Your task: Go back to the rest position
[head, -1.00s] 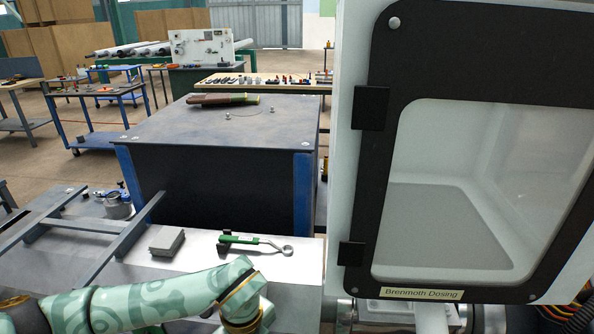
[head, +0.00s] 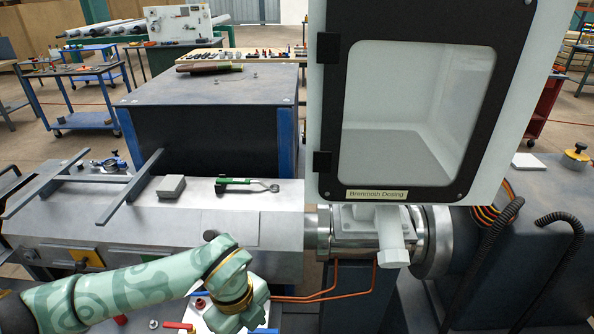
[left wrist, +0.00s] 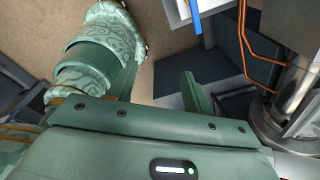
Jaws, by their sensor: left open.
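My left arm (head: 140,283) reaches in from the left at the bottom of the head view, in front of the machine. Its wrist (head: 232,287) bends down near the bottom edge, and the fingers cannot be made out there. In the left wrist view, part of my left gripper (left wrist: 195,95) shows beyond its green housing. It is open, with nothing seen held in it. My right arm and gripper are in neither view.
The dosing unit (head: 330,150) with its windowed door stands right of centre above the extruder barrel (head: 432,240). A green-handled wrench (head: 245,185) and a grey block (head: 171,187) lie on the metal housing. A small tray with tools (head: 205,316) is partly behind my wrist.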

